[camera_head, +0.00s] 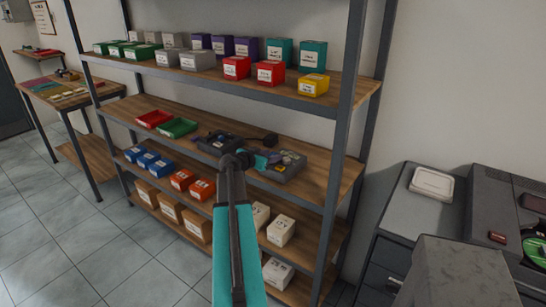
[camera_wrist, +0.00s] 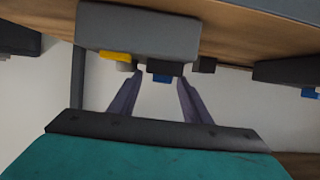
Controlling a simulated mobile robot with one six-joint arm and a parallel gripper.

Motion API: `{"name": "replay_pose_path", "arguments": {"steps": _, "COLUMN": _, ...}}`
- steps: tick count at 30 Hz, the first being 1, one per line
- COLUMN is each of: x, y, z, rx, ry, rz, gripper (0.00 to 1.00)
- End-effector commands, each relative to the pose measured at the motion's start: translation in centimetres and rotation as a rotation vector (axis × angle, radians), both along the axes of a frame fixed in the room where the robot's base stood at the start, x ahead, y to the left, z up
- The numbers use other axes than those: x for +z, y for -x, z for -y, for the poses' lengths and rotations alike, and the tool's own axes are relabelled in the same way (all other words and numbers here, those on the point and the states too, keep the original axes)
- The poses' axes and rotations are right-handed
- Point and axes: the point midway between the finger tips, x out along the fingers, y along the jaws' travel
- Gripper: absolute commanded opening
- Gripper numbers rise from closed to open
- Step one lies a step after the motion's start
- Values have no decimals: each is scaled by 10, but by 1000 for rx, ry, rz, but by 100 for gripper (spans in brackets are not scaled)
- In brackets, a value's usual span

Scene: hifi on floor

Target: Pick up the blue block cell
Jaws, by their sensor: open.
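In the wrist view, where the scene appears upside down, a dark block with a blue end (camera_wrist: 161,70) stands on a grey tray (camera_wrist: 138,28) on the shelf. My gripper (camera_wrist: 160,82) is open, with its two purple fingers pointing at this block from either side; I cannot tell whether they reach around it. No contact shows. A second blue piece (camera_wrist: 310,93) shows at the right edge, on a dark tray (camera_wrist: 285,70).
In the head view, the dark tray (camera_head: 213,146) lies left of the grey one, with red (camera_head: 155,118) and green (camera_head: 178,127) bins further left. The upper shelf (camera_head: 215,78) overhangs.

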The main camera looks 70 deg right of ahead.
Motion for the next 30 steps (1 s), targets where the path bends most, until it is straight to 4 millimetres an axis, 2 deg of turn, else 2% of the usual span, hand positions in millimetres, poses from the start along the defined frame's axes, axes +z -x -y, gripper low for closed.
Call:
{"name": "replay_pose_path", "arguments": {"steps": 1, "x": 0, "y": 0, "z": 0, "rx": 0, "ry": 0, "rz": 0, "gripper": 44}}
{"name": "replay_pose_path", "arguments": {"steps": 9, "x": 0, "y": 0, "z": 0, "rx": 0, "ry": 0, "rz": 0, "gripper": 0}}
{"name": "replay_pose_path", "arguments": {"steps": 22, "x": 3, "y": -1, "z": 0, "rx": 0, "ry": 1, "rz": 0, "gripper": 0}}
{"name": "replay_pose_path", "arguments": {"steps": 30, "x": 18, "y": -1, "z": 0, "rx": 0, "ry": 2, "rz": 2, "gripper": 0}}
